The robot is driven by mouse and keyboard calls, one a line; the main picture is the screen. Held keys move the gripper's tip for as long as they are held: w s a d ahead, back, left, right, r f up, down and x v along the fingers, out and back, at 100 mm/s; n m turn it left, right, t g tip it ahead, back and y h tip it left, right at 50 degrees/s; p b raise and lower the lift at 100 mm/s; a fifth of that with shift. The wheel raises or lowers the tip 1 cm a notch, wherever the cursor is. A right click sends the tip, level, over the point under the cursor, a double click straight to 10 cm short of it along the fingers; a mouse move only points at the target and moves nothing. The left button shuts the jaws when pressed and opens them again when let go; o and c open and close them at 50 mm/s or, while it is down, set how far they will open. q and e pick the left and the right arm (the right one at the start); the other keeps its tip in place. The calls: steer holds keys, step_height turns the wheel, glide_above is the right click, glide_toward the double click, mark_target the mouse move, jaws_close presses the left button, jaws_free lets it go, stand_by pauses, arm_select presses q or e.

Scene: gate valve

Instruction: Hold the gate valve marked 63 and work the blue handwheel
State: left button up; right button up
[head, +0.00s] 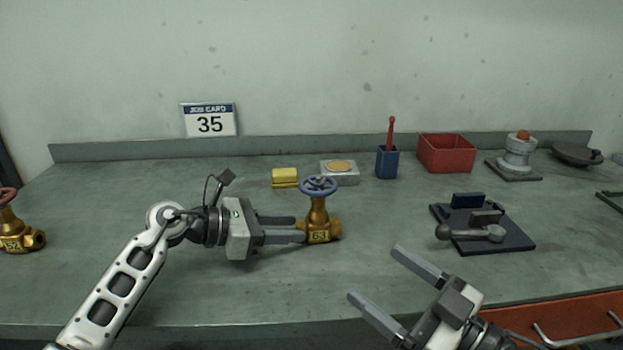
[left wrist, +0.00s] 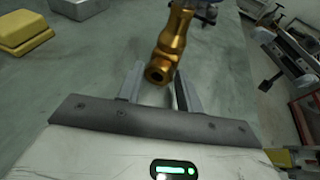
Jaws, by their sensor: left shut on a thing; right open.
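The brass gate valve marked 63 (head: 319,231) stands upright near the middle of the bench, with the blue handwheel (head: 319,185) on top. My left gripper (head: 300,230) reaches it from the left and is shut on the valve's body, below the handwheel. The left wrist view shows the brass valve (left wrist: 168,50) with an open pipe end facing the camera, between the fingers (left wrist: 157,88). My right gripper (head: 374,273) is open and empty, in front and to the right of the valve, apart from it.
Another brass valve, marked 52 (head: 18,238), with a red handwheel stands at the far left. A dark plate with a clamp (head: 510,240) lies to the right. A yellow block (head: 285,178), blue cup (head: 387,163) and red bin (head: 446,153) stand behind. A card (head: 209,121) reads 35.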

steer(key=shift+g+y, duration=0.4)
steer(key=w+r, duration=0.1)
steer(key=w+a, duration=0.1)
steer(key=w+r, duration=0.1)
steer(key=shift+w+a+r, duration=0.1)
steer(key=shift+a+r, duration=0.25)
steer(key=h, duration=0.1)
glide_toward(311, 179)
steer(key=s, duration=0.3)
steer(key=shift+m+g+h, duration=0.3)
steer(key=shift+m+h, duration=0.1)
steer(key=shift+h, duration=0.1)
steer(key=x, duration=0.4)
steer(key=d+x, duration=0.1)
steer(key=x, duration=0.3)
steer(key=w+r+x, duration=0.1)
steer(key=x, duration=0.3)
steer(key=shift+w+d, duration=0.1)
steer(key=shift+w, duration=0.1)
steer(key=shift+c, duration=0.2)
steer(key=c, duration=1)
